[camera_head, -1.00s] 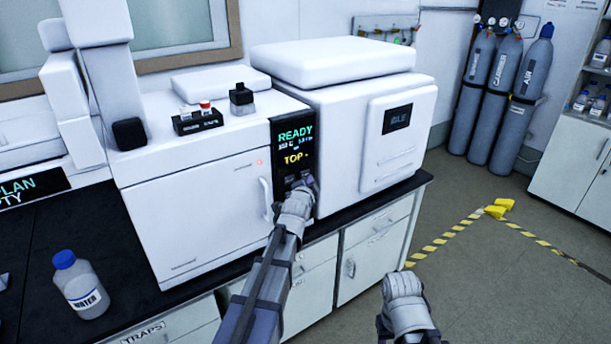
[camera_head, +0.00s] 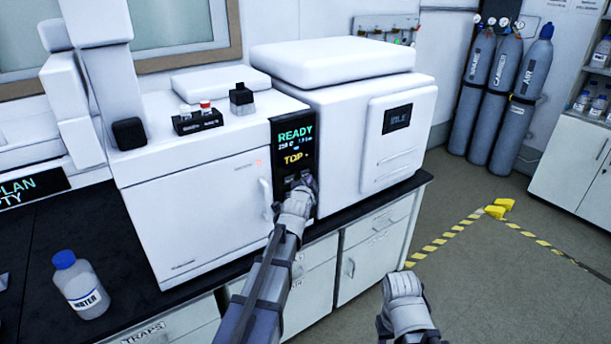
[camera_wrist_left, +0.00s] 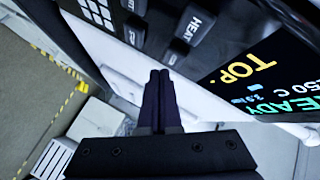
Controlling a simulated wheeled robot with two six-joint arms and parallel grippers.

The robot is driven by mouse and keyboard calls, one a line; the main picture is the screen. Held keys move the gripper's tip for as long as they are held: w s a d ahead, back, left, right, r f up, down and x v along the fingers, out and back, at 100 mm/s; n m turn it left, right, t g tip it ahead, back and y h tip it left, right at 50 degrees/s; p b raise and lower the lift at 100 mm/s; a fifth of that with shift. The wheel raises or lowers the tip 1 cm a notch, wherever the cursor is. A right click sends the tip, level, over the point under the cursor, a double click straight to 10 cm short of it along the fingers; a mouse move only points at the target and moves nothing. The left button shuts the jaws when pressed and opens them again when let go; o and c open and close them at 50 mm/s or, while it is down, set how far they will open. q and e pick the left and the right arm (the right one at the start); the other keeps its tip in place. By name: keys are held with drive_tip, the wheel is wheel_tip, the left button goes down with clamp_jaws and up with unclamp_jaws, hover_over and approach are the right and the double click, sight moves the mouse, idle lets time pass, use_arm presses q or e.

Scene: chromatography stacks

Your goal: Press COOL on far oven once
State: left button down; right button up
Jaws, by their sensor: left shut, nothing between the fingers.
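A white oven (camera_head: 200,195) stands on the bench, with a dark control panel (camera_head: 290,150) at its right edge reading READY and TOP. My left gripper (camera_head: 301,184) is at the panel's lower part, in front of its buttons. In the left wrist view its fingers (camera_wrist_left: 160,76) are shut and empty, pointing at the panel. A HEAT button (camera_wrist_left: 197,27) shows past the tips, right of them. Another dark button (camera_wrist_left: 135,35) is left of it. The COOL label cannot be read clearly, and contact with a button cannot be told. My right gripper (camera_head: 403,286) is low in the head view.
A white unit (camera_head: 345,130) with an IDLE screen stands right of the panel. A water bottle (camera_head: 80,285) is on the bench at left.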

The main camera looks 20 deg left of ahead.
use_arm(q)
drive_tip(key=shift+w+a, duration=0.1)
drive_tip(key=shift+w+a, duration=0.15)
drive_tip(key=shift+a, duration=0.05)
drive_tip(key=shift+w+a, duration=0.25)
drive_tip(key=shift+a, duration=0.15)
idle(0.8)
drive_tip(key=shift+d, duration=0.1)
drive_tip(key=shift+s+d, duration=0.55)
drive_tip(key=shift+d, duration=0.1)
drive_tip(key=shift+s+d, duration=0.8)
drive_tip(key=shift+d, duration=0.2)
drive_tip(key=shift+s+d, duration=0.75)
drive_tip(key=shift+d, duration=0.2)
